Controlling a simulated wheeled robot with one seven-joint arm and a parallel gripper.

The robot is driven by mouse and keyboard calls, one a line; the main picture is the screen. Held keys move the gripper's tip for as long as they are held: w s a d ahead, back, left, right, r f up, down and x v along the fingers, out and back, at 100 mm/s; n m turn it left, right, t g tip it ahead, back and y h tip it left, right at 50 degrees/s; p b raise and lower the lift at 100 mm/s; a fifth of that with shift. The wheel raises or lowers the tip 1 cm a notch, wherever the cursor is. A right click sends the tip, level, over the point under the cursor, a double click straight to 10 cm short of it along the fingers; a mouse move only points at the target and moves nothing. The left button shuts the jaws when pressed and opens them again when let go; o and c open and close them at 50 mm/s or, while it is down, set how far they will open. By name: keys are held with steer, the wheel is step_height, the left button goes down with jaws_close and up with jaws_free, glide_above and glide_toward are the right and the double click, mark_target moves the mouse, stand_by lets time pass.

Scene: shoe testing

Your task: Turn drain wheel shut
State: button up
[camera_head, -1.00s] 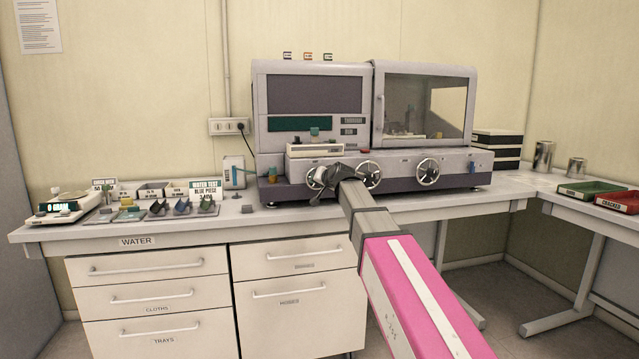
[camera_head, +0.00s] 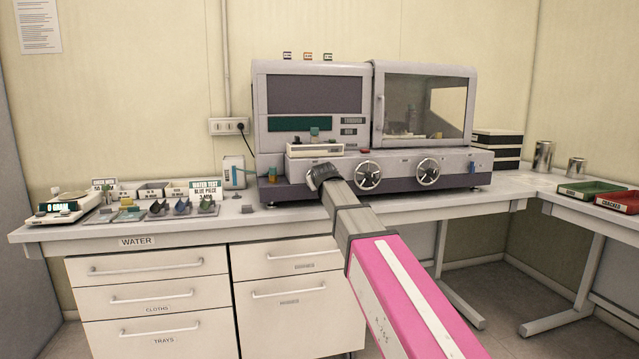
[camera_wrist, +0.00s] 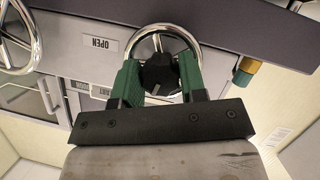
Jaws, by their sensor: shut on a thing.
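A chrome wheel (camera_wrist: 165,28) with spokes and a dark hub fills the middle of the wrist view. My gripper (camera_wrist: 158,74) has its green fingers on either side of the wheel and is shut on it. A label reading OPEN (camera_wrist: 98,43), upside down, is beside the wheel. In the head view my gripper (camera_head: 322,175) is at the leftmost wheel on the machine front and hides most of it. I cannot read a name for this wheel.
The grey machine (camera_head: 310,90) carries a middle wheel (camera_head: 367,175) and a right wheel (camera_head: 428,173) close by. A yellow and green fitting (camera_head: 272,173) is left of my gripper. Small samples and a scale (camera_head: 62,206) stand on the bench's left part.

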steer(key=shift+n+t+h, duration=0.3)
steer(key=shift+n+h, duration=0.1)
steer(key=shift+n, duration=0.4)
steer(key=o, duration=0.9)
steer(key=shift+s, duration=0.1)
steer(key=v, duration=1)
steer(key=shift+s, duration=0.35)
